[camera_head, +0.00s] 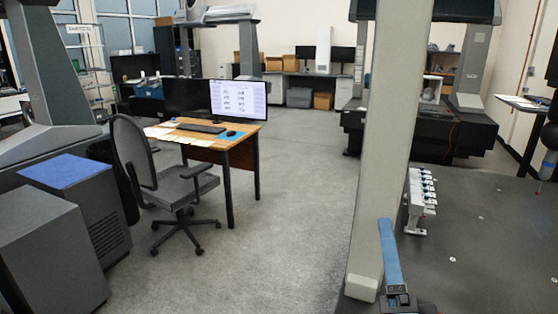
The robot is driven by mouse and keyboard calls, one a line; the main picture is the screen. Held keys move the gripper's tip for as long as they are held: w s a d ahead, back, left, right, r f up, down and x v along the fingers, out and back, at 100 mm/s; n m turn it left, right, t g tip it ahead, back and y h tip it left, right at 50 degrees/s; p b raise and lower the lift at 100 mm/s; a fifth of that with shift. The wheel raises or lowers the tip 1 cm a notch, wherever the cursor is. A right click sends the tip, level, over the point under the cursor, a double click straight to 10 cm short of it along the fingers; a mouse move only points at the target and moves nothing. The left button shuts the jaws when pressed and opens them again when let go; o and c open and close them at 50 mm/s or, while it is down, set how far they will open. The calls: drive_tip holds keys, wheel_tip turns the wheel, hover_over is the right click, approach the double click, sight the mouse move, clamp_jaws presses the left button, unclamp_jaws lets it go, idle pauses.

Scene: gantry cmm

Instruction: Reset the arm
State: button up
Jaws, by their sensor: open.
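My gripper does not show clearly anywhere in the head view. A blue upright bar (390,250) with a dark fitting at its foot stands at the bottom right. I cannot tell whether it is part of me or of the machine. A pale grey column (385,140) rises through the right half of the view, just behind the bar, and hides part of the room.
A dark machine table (480,255) fills the lower right, with a row of small white fixtures (421,195) on it. A probe (547,165) hangs at the right edge. A desk (225,150), office chair (165,180) and dark cabinets (45,255) stand left. The middle floor is clear.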

drive_tip(key=s+a+r+n+t+y+p, duration=0.1)
drive_tip(key=a+r+n, duration=0.4)
drive_tip(key=r, duration=0.6)
drive_tip(key=s+a+r+n+t+y+p, duration=0.1)
drive_tip(key=s+a+r+n, duration=0.4)
drive_tip(key=r, duration=0.7)
drive_tip(key=s+a+r+n+t+y+p, duration=0.2)
drive_tip(key=a+r+n, duration=0.5)
drive_tip(key=r, duration=0.5)
drive_tip(key=s+t+p, duration=0.1)
drive_tip(key=s+t, duration=0.1)
drive_tip(key=shift+r+t, duration=0.15)
drive_tip(key=shift+t, duration=0.15)
